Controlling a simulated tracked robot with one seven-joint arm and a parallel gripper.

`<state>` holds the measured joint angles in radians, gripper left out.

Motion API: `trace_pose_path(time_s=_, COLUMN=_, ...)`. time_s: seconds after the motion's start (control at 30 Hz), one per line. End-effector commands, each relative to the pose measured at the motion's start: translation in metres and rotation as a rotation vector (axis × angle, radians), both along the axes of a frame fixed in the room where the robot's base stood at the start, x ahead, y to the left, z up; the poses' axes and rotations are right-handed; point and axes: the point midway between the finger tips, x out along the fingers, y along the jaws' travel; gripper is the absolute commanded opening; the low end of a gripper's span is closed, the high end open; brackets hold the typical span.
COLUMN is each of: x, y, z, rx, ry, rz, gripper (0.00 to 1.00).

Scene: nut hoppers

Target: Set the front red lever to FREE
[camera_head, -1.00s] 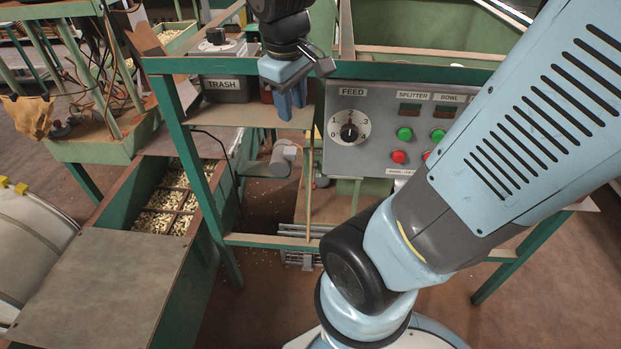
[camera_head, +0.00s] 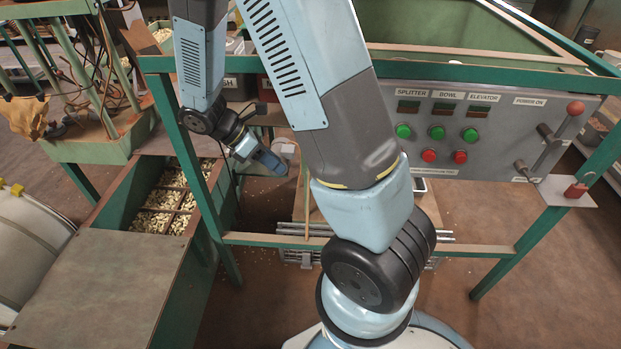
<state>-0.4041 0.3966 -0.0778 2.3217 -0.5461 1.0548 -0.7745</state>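A grey lever with a red ball knob (camera_head: 575,108) sits at the right end of the control panel, near the POWER ON label. Its arm slants up and to the right from a low pivot. A small red object (camera_head: 575,190) stands on a light plate below it; I cannot tell if it is a lever. I can read no FREE mark. My gripper (camera_head: 272,163) hangs left of the panel, in front of the green frame's left part, far from both red things. Its blue fingers point right and down. I cannot tell whether they are apart. My arm hides the panel's left part.
The grey panel (camera_head: 490,97) carries green and red buttons under SPLITTER, BOWL and ELEVATOR labels. Green frame bars (camera_head: 500,258) cross in front of me. A nut bin (camera_head: 165,200) with several compartments stands at left. Floor at lower right is clear.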

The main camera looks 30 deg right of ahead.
Motion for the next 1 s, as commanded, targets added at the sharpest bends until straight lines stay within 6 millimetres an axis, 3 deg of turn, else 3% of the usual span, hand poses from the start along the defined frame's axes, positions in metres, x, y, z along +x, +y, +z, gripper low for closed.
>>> trace_pose_path(time_s=0.67, x=0.001, y=0.003, z=-0.153, rx=-0.244, ry=0.622, rz=0.546, gripper=0.36)
trace_pose_path(time_s=0.83, x=0.016, y=-0.006, z=-0.193, rx=-0.326, ry=0.734, rz=0.621, gripper=0.36)
trace_pose_path(time_s=1.0, x=0.048, y=-0.022, z=-0.234, rx=-0.426, ry=0.788, rz=0.651, gripper=0.36)
